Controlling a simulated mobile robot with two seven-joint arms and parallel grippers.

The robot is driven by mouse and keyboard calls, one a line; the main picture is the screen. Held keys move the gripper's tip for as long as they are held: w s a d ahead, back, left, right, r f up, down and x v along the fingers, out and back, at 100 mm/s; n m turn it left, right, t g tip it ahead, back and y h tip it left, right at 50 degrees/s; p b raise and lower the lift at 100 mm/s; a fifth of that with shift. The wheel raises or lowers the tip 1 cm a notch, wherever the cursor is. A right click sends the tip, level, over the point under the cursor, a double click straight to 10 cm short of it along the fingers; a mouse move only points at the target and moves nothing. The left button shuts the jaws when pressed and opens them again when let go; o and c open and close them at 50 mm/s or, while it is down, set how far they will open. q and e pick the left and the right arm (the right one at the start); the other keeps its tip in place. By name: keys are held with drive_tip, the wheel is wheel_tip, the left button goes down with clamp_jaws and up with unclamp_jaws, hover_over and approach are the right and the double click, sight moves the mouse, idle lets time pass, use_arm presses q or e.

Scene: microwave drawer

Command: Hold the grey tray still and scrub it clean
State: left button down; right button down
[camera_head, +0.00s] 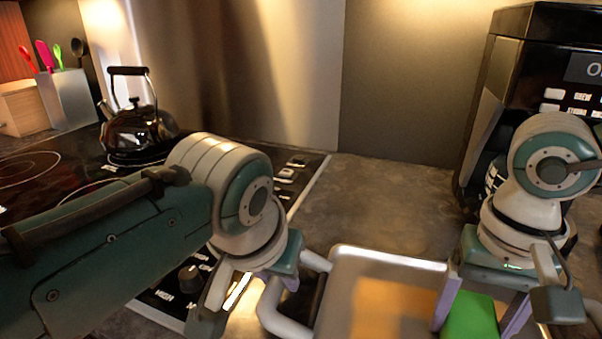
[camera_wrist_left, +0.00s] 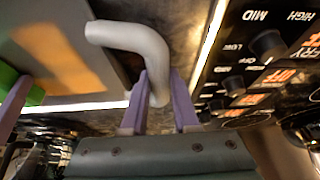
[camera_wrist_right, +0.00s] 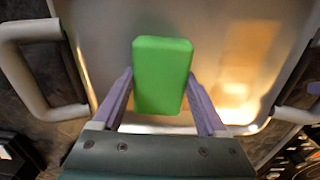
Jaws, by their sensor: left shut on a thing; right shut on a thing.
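The grey tray (camera_head: 392,258) lies on the counter, with an orange stain (camera_head: 385,305) on its floor. My right gripper (camera_wrist_right: 160,82) is shut on a green sponge (camera_wrist_right: 162,62) over the tray floor, beside the stain. The sponge (camera_head: 470,316) also shows at the bottom of the head view. Whether it touches the tray floor is hard to tell. The tray's other handle (camera_wrist_right: 22,70) is free.
The stove (camera_head: 70,165) with a black kettle (camera_head: 137,128) is at the left, its knobs (camera_head: 190,277) close to my left gripper. A black coffee machine (camera_head: 540,60) stands at the right, behind my right wrist. Bare counter (camera_head: 385,195) lies behind the tray.

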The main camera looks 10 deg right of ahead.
sight(392, 323)
drive_tip(key=shift+s+d, duration=0.6)
drive_tip(key=shift+d, duration=0.25)
drive_tip(key=shift+s+d+f, duration=0.1)
drive_tip(key=shift+s+d, duration=0.15)
drive_tip(key=shift+d, duration=0.3)
drive_tip(key=shift+s+d, duration=0.2)
drive_tip(key=shift+d, duration=0.3)
drive_tip(key=shift+w+a, duration=0.35)
drive_tip(key=shift+a, duration=0.4)
drive_tip(key=shift+w+a, duration=0.35)
drive_tip(key=shift+a, duration=0.35)
drive_tip(key=shift+w+a, duration=0.95)
drive_tip(key=shift+a, duration=0.95)
drive_tip(key=shift+w+a, duration=0.95)
drive_tip(key=shift+a, duration=1)
drive_tip(key=shift+w+a, duration=0.95)
drive_tip(key=shift+a, duration=0.95)
drive_tip(key=shift+s+d, duration=0.25)
drive_tip(key=shift+d, duration=0.35)
drive_tip(key=shift+s+d, duration=0.25)
drive_tip(key=shift+d, duration=0.3)
